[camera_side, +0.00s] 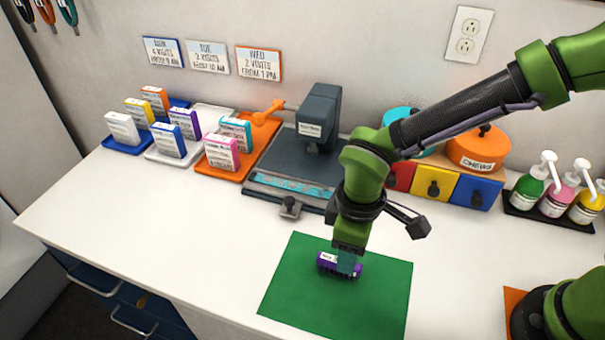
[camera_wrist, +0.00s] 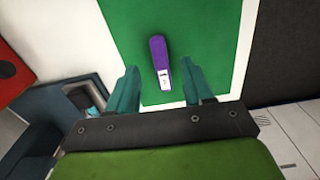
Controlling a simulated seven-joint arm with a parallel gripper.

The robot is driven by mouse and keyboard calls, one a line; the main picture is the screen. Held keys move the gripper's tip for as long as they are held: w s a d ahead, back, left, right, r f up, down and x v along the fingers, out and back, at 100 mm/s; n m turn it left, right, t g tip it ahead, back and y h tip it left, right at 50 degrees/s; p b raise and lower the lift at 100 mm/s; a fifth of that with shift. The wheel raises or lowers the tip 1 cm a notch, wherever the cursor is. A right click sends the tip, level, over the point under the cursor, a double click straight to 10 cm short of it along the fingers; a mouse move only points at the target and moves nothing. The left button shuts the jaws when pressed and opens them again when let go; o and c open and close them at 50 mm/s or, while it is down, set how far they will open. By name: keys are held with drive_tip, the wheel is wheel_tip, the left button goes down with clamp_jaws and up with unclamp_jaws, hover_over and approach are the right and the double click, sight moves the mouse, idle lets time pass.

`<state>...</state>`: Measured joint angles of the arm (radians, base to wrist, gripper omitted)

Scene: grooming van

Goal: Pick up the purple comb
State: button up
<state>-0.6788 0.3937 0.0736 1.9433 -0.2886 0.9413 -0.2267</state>
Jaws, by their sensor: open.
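The fingers are spread wide, with green mat showing on both sides of the comb.
Behind the mat stands a dark press-like device (camera_side: 318,120) with a metal knob in front. Trays of small boxes (camera_side: 222,165) are at the back left. Coloured drawers (camera_side: 435,185) and a tray of pump bottles (camera_side: 560,200) are at the right. The counter left of the mat is clear.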

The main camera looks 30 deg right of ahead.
drive_tip(key=shift+w+a+f, duration=0.1)
drive_tip(key=shift+f, duration=1.4)
drive_tip(key=shift+w+a+f, duration=0.1)
drive_tip(key=shift+f, duration=1.35)
clamp_jaws()
drive_tip(key=shift+r, duration=0.15)
drive_tip(key=shift+r, duration=0.55)
wheel_tip(320, 180, up, 3)
drive_tip(key=shift+f, duration=0.2)
drive_tip(key=s+d, duration=0.3)
drive_tip(key=s, duration=0.1)
drive_tip(key=s+d, duration=0.4)
drive_tip(key=s+d+r, duration=0.1)
drive_tip(key=s+d, duration=0.3)
